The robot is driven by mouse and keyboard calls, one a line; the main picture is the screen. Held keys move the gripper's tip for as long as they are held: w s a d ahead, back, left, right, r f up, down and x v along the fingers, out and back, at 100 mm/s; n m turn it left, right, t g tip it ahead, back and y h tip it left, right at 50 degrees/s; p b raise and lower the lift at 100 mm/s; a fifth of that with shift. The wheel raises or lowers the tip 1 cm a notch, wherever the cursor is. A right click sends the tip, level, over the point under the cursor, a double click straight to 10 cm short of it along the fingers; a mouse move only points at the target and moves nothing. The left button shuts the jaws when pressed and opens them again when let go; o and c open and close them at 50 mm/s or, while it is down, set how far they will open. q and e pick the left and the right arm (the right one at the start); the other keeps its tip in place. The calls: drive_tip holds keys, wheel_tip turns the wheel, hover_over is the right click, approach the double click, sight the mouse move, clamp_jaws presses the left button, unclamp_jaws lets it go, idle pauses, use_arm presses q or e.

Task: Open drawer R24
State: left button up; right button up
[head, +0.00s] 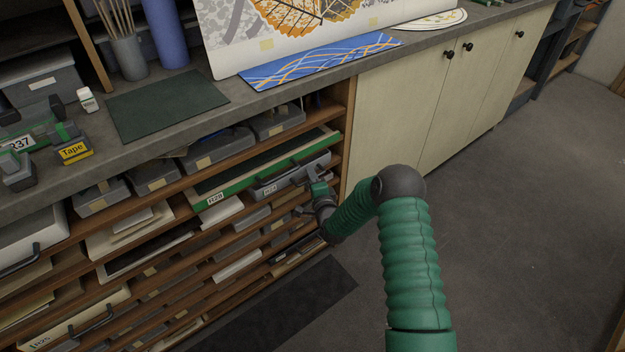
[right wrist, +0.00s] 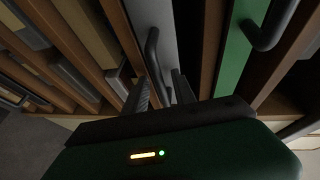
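Drawer R24 (head: 285,181) has a narrow grey front with a white label and a dark bar handle, in the rack under the counter in the head view. Its grey front also shows in the right wrist view (right wrist: 153,14), with its curved dark handle (right wrist: 152,48). The drawer looks shut. My right gripper (head: 308,180) is at the right end of the drawer front. In the right wrist view its two fingers (right wrist: 160,92) are apart, with the handle's lower end seen between them. Whether they touch it I cannot tell. My left gripper is not in view.
A green-fronted drawer (head: 225,195) sits just above R24, its handle (right wrist: 265,28) close to my right gripper. Wooden shelves with trays lie around. Cream cupboards (head: 400,115) stand to the right. The counter (head: 215,115) overhangs the rack. Open floor (head: 520,220) lies at right.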

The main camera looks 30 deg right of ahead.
drive_tip(key=shift+a+r, duration=0.1)
drive_tip(key=shift+a, duration=0.1)
drive_tip(key=shift+c, duration=1)
drive_tip(key=c, duration=0.5)
drive_tip(key=shift+d, duration=0.3)
